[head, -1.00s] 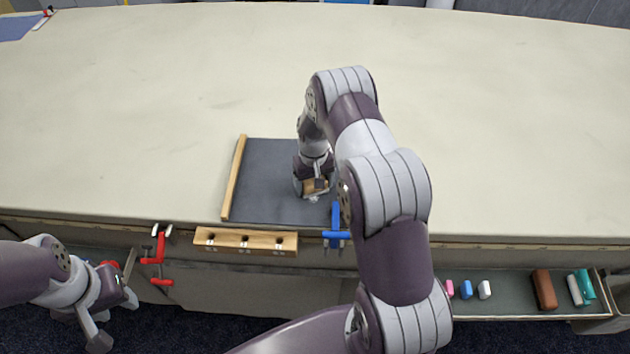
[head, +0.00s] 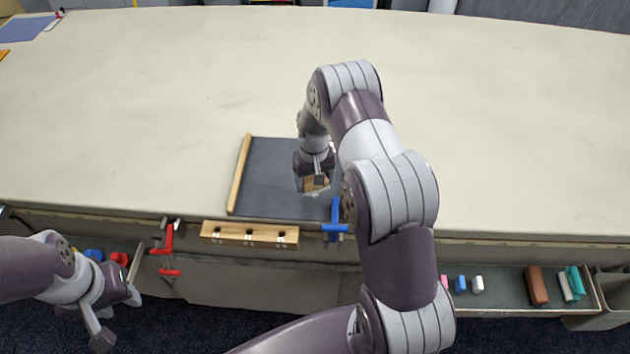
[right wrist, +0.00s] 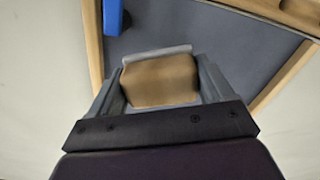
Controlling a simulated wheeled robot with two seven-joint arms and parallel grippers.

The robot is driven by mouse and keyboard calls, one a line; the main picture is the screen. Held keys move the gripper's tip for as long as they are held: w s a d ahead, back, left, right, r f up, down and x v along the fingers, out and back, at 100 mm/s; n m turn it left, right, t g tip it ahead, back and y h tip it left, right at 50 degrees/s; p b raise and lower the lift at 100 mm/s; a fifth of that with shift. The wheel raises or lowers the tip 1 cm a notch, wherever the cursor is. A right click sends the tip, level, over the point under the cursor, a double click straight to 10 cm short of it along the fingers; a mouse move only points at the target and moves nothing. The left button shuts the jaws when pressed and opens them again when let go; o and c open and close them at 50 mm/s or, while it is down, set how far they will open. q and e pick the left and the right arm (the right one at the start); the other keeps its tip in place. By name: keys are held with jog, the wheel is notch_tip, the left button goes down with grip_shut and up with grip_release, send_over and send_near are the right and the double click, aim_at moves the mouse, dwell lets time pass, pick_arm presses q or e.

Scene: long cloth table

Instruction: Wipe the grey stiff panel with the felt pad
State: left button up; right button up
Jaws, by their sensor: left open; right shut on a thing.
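The grey stiff panel (head: 268,180) lies flat on the cloth table near its front edge, with a wooden strip (head: 240,174) along its left side. My right gripper (head: 313,188) is over the right part of the panel, pointing down. It is shut on the felt pad (right wrist: 160,80), which shows a tan block with a grey layer at its edge in the right wrist view. Whether the pad touches the panel is hard to tell. My right arm hides the panel's right side. My left gripper (head: 118,318) is open and empty, in front of the table at the lower left.
A blue clamp (head: 336,226) sits at the panel's front right. A wooden rail with holes (head: 249,234) and a red clamp (head: 167,250) are at the table front. An open drawer (head: 510,301) at right holds chalks and an eraser-like brown block (head: 537,285).

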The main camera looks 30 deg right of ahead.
jog(key=shift+r+p, duration=0.6)
jog(key=shift+r, duration=0.7)
jog(key=shift+f, duration=0.1)
